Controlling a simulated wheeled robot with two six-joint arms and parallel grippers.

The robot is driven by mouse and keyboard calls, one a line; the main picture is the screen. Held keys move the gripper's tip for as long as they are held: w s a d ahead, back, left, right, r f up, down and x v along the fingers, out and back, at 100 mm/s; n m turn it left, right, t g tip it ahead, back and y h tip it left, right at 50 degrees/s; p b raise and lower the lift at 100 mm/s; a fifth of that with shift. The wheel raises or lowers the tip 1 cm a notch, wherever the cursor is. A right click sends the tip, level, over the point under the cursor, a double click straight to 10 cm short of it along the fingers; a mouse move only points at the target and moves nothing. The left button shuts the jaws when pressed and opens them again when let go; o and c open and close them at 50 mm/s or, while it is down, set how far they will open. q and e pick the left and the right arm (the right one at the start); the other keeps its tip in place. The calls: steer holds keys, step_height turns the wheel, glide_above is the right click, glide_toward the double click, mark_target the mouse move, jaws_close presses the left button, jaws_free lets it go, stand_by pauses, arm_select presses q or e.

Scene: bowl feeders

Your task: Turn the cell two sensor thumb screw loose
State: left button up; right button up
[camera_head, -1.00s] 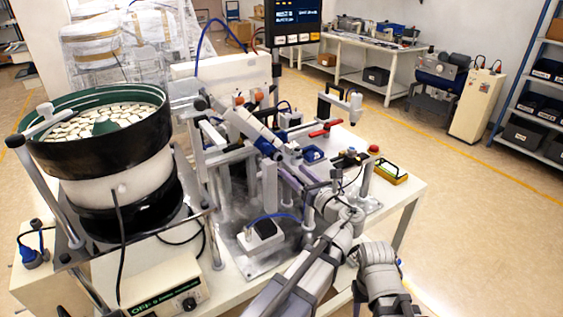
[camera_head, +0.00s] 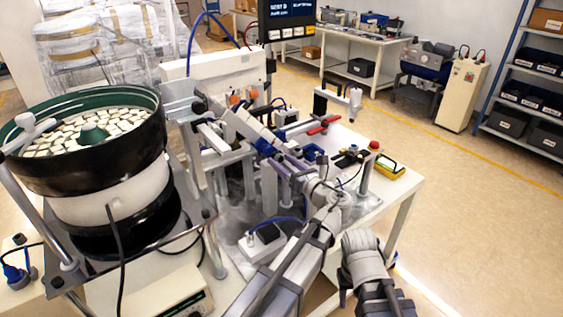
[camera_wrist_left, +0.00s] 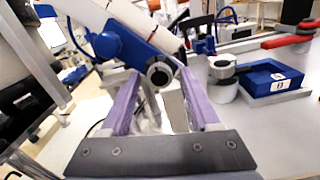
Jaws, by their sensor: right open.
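My left gripper (camera_head: 284,166) reaches into the middle of the feeder rig. In the left wrist view its two purple fingers (camera_wrist_left: 158,88) stand apart with a gap between them. A white tube with a blue collar (camera_wrist_left: 120,43) slopes down ahead of them. Its dark, hollow round end (camera_wrist_left: 158,75) shows between the fingertips; I cannot tell whether they touch it. A blue knob (camera_wrist_left: 104,45) sits on the collar, outside the left finger. I cannot tell which part is the cell two thumb screw. Part of my right arm shows at the lower right of the head view; its gripper does not.
A bowl feeder (camera_head: 85,150) full of pale parts stands at the left. A red-handled clamp (camera_wrist_left: 288,40) is beyond. The yellow-edged box (camera_head: 389,172) sits near the table's right edge.

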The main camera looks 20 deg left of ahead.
arm_select(q)
jaws_close()
steer(key=shift+n, duration=0.3)
stand_by(0.3)
steer(key=n, duration=0.3)
steer(key=shift+n, duration=0.4)
steer(key=n, duration=0.3)
steer(key=shift+n, duration=0.4)
steer(key=n, duration=0.4)
steer(key=shift+n, duration=2.1)
